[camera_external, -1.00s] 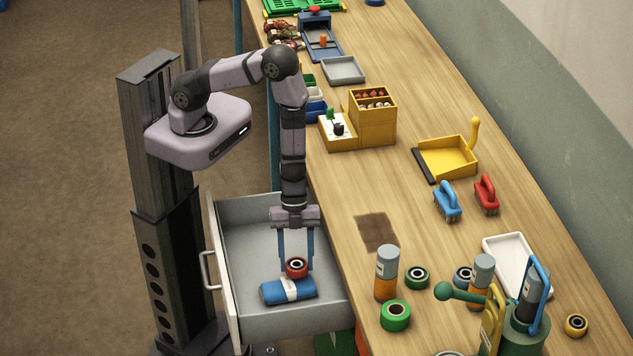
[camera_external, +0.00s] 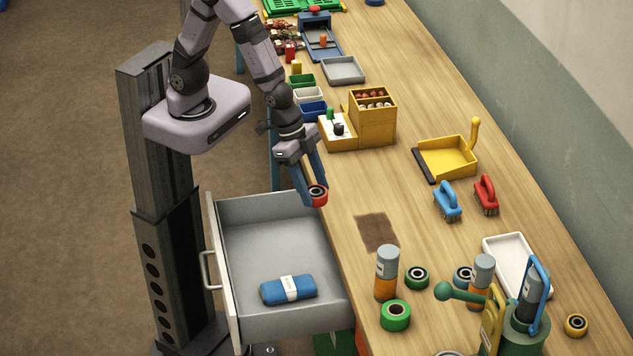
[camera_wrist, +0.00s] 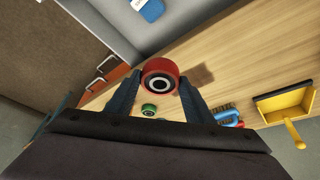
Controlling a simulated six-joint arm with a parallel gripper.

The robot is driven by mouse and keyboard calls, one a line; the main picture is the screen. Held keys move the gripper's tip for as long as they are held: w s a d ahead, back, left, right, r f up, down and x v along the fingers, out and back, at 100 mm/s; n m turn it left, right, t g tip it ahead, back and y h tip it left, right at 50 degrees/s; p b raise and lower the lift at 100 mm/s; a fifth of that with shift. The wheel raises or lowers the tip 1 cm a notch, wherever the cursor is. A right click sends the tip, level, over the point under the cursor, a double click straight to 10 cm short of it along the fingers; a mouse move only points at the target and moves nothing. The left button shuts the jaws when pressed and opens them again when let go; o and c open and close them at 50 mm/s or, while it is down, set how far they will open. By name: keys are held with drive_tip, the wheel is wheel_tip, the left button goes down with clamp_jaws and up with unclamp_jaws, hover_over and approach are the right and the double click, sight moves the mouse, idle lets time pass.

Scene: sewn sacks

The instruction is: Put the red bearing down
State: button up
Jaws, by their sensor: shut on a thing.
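The red bearing (camera_external: 316,194) is a short red ring with a dark and pale centre. My gripper (camera_external: 308,188) is shut on it and holds it in the air, tilted, by the left edge of the wooden bench and above the far right corner of the open drawer. In the wrist view the red bearing (camera_wrist: 160,76) sits between the two fingertips of my gripper (camera_wrist: 158,88).
The open grey drawer (camera_external: 250,235) holds a rolled blue cloth (camera_external: 289,290) with a white band. The bench has a dark brown patch (camera_external: 377,232), a green bearing (camera_external: 396,316), bottles, brushes and a yellow dustpan (camera_external: 446,158). The bench around the brown patch is clear.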

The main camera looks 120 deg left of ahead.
drive_tip(key=r, duration=0.2)
drive_tip(key=w+r+p, duration=0.1)
drive_tip(key=r, duration=0.1)
drive_tip(key=w+r, duration=0.1)
drive_tip(key=r, duration=0.1)
drive_tip(key=shift+a+r+p, duration=0.3)
drive_tip(key=shift+r, duration=0.05)
drive_tip(key=s+f+b, duration=0.1)
drive_tip(key=f, duration=0.2)
drive_tip(key=s+f+b, duration=0.1)
drive_tip(key=f+b, duration=0.1)
drive_tip(key=f, duration=0.1)
drive_tip(key=s+f+b, duration=0.1)
drive_tip(key=f+b, duration=0.1)
drive_tip(key=f, duration=0.2)
drive_tip(key=shift+s, duration=0.35)
drive_tip(key=shift+r, duration=0.1)
drive_tip(key=shift+w, duration=0.15)
drive_tip(key=w+a+n+b, duration=0.2)
drive_tip(key=w+a+b, duration=0.1)
drive_tip(key=w, duration=1.3)
drive_tip(key=r+n+y+b, duration=0.2)
drive_tip(key=n+b, duration=0.1)
drive_tip(key=b, duration=0.1)
hover_over(433, 247)
drive_tip(key=s, duration=0.2)
drive_tip(key=shift+w+d+f, duration=0.15)
drive_tip(key=shift+d, duration=0.3)
drive_tip(key=shift+f+p, duration=1.6)
drive_tip(key=shift+f, duration=3.35)
